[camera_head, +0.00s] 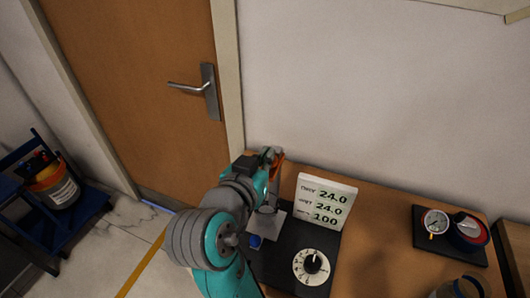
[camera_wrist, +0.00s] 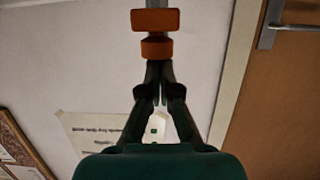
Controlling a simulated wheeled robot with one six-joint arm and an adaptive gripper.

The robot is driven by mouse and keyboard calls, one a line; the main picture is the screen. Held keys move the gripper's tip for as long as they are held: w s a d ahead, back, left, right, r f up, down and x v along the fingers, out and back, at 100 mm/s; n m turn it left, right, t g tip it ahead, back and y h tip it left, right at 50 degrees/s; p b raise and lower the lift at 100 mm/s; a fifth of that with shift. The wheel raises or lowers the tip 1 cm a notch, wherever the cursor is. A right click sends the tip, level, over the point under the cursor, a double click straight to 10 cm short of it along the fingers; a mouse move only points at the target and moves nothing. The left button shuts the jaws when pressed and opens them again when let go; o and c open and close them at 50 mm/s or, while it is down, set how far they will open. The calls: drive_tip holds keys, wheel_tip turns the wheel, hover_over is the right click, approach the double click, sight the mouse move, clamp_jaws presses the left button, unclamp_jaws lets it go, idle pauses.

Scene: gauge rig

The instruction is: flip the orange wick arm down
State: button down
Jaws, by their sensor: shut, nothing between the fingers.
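The orange wick arm (camera_wrist: 156,20) shows at the top of the wrist view as two orange blocks, one above the other, with a grey piece beyond them. In the head view a bit of its orange (camera_head: 278,168) shows at the far left of the rig, mostly hidden behind my gripper (camera_head: 270,155). My gripper (camera_wrist: 158,82) is shut and empty. Its fingertips point at the lower orange block and appear right at it; I cannot tell whether they touch. The rig's black base (camera_head: 280,262) carries a white display panel (camera_head: 324,203) reading 24.0, 24.0 and 100.
A white dial with a black knob (camera_head: 311,265) and a blue knob (camera_head: 255,241) sit on the base. A black tray with gauges (camera_head: 452,238) and a jar (camera_head: 462,288) stand at the right. A brown door (camera_head: 140,90) is behind at left. Table between rig and tray is clear.

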wheel_tip(320, 180, down, 8)
drive_tip(key=shift+f, duration=0.25)
idle(0.4)
